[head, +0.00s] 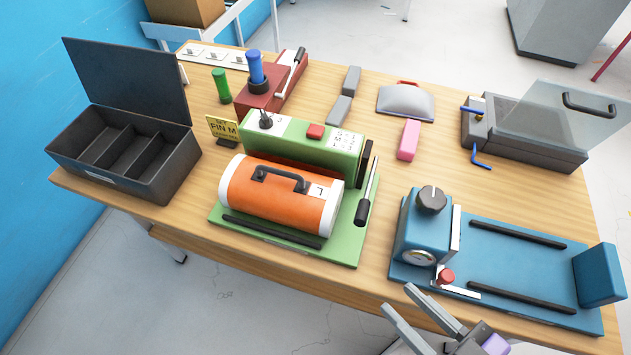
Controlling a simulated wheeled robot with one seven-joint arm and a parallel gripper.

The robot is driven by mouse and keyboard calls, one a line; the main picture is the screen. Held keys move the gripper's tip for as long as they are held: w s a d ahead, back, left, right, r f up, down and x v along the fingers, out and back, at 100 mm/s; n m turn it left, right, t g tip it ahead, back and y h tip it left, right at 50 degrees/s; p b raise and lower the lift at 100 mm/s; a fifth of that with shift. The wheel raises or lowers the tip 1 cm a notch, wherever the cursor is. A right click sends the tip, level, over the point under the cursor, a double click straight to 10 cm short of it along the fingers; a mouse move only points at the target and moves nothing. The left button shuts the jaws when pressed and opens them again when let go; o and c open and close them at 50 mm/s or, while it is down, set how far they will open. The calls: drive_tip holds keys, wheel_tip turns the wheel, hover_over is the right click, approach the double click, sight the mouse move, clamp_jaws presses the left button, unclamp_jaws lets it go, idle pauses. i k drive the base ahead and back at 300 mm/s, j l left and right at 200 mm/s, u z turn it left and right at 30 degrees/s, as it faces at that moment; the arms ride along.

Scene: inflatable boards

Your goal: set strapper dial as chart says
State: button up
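A blue machine (425,235) stands at the front right of the table, with a dark round dial (431,200) on top. A pale mark shows on the dial; its exact setting is too small to read. A round gauge (418,258) and a red knob (445,276) are on its front. No lettering names the strapper. A small white printed panel (347,141) on the green machine (310,150) may be a chart; its text is unreadable. My gripper (397,298) is open and empty at the bottom, in front of the blue machine and below its dial in the picture.
An orange cylinder (265,195) lies on the green base. A lever (367,195) rises at its right. A dark open box (120,150) is at left, a red device (270,90) behind, and a grey lidded tray (530,135) at right. A pink block (408,140) lies mid-table.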

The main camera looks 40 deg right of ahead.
sight(266, 122)
drive_tip(key=j, duration=1.35)
drive_tip(key=z, duration=0.05)
